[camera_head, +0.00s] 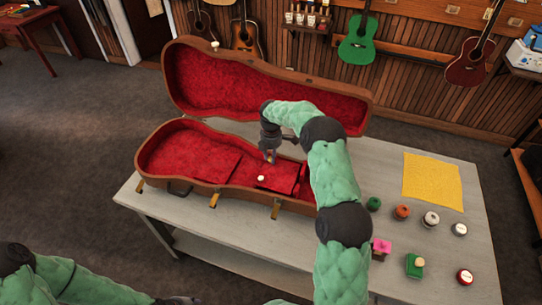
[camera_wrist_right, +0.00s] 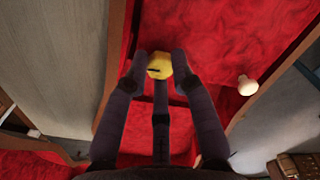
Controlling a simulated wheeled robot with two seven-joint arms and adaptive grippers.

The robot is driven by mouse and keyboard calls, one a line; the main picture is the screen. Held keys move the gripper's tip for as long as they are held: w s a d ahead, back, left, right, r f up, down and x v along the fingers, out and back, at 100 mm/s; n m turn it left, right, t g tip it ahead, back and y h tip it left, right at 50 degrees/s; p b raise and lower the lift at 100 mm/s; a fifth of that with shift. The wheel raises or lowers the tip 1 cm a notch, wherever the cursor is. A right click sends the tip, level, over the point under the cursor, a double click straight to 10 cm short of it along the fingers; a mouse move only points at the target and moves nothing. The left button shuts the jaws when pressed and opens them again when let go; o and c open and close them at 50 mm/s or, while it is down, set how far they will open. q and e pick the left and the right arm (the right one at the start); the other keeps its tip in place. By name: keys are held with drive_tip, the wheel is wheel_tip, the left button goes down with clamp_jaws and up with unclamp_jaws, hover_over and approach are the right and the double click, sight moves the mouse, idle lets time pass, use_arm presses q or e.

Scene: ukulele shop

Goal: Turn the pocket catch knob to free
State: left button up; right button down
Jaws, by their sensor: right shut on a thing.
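The open instrument case (camera_head: 172,203) lies on the table with red plush lining. Its red pocket lid (camera_head: 285,181) is down and carries a small cream pull knob (camera_head: 261,178). A cream knob (camera_wrist_right: 247,86) shows right of my fingers in the wrist view. My right gripper (camera_head: 270,157) reaches down into the case. It is shut on a yellow faceted catch knob (camera_wrist_right: 159,66) with a dark mark on its face. The fingers hide part of its sides. My left gripper (camera_head: 182,300) is barely in view at the bottom edge, and its jaws cannot be made out.
The raised case lid (camera_head: 270,85) stands behind my right arm. Right on the table (camera_head: 460,215) are a yellow cloth (camera_head: 432,181), several small round jars, a pink-topped block (camera_head: 381,248) and a green box (camera_head: 414,266). Ukuleles hang on the back wall.

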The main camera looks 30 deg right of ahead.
idle(0.4)
drive_tip(key=c, duration=1)
unclamp_jaws()
drive_tip(key=shift+c, duration=0.2)
wheel_tip(320, 180, up, 12)
